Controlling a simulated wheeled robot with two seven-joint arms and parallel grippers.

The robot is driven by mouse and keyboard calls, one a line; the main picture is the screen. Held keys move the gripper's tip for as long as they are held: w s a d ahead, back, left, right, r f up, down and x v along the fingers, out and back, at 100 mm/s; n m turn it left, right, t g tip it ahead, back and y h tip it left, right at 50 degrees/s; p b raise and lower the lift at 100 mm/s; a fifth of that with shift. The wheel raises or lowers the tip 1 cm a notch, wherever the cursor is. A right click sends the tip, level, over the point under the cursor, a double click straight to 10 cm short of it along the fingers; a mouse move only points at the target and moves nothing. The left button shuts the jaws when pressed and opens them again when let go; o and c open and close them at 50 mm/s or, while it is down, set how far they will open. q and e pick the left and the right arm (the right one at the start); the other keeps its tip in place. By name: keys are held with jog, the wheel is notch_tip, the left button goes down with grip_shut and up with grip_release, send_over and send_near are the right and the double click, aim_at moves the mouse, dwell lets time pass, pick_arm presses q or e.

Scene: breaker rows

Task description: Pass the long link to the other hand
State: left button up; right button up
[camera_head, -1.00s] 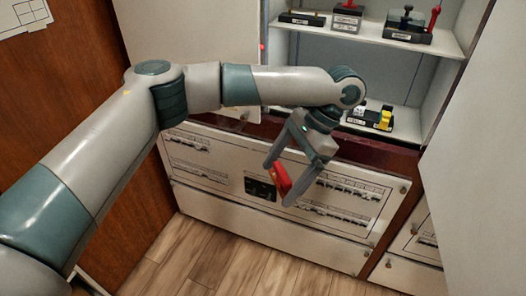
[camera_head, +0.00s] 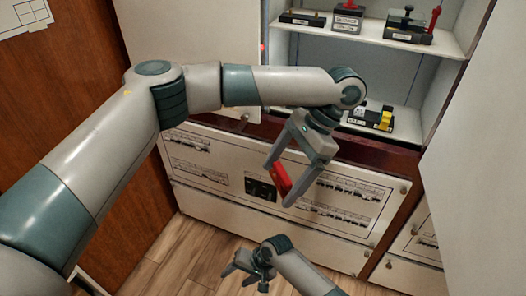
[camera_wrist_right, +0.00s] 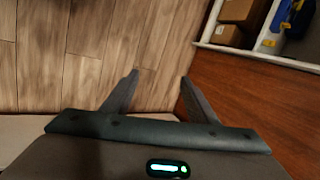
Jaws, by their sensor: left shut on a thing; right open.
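The red long link (camera_head: 281,178) is between the fingers of my left gripper (camera_head: 278,188), which is shut on it in front of the lower breaker panel. Part of the link is hidden by the fingers. My right gripper (camera_head: 243,279) is low in the head view, over the wood floor, below and to the left of the link and apart from it. It is open and empty; the right wrist view shows its two fingers (camera_wrist_right: 158,77) spread with only floor and wall behind them.
The breaker panel (camera_head: 226,186) is behind the left gripper. An open cabinet has an upper shelf (camera_head: 385,38) with several labelled devices and a lower one with a black-and-yellow device (camera_head: 384,120). A white door (camera_head: 480,160) stands at right. In the right wrist view, boxes (camera_wrist_right: 243,12) sit on shelving.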

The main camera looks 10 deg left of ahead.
jog(key=s+a+r+n+g+h, duration=0.2)
jog(key=s+r, duration=0.3)
jog(key=r, duration=0.5)
jog(key=s+a+r+n+g+h, duration=0.2)
jog(key=s+r, duration=0.3)
jog(key=r, duration=0.5)
jog(key=w+d+r+m+t+h, duration=0.3)
jog(key=w+d+r+m+t, duration=0.3)
jog(key=d+r, duration=0.55)
jog(key=w+r+n+t+h, duration=0.1)
jog(key=w+r+n, duration=0.2)
jog(key=r, duration=0.7)
jog(key=w+r+n+t+h, duration=0.1)
jog(key=w+r+n, duration=0.3)
jog(key=r, duration=0.7)
jog(key=shift+w+d+n, duration=0.15)
jog(key=shift+d+n, duration=0.05)
jog(key=shift+n, duration=0.8)
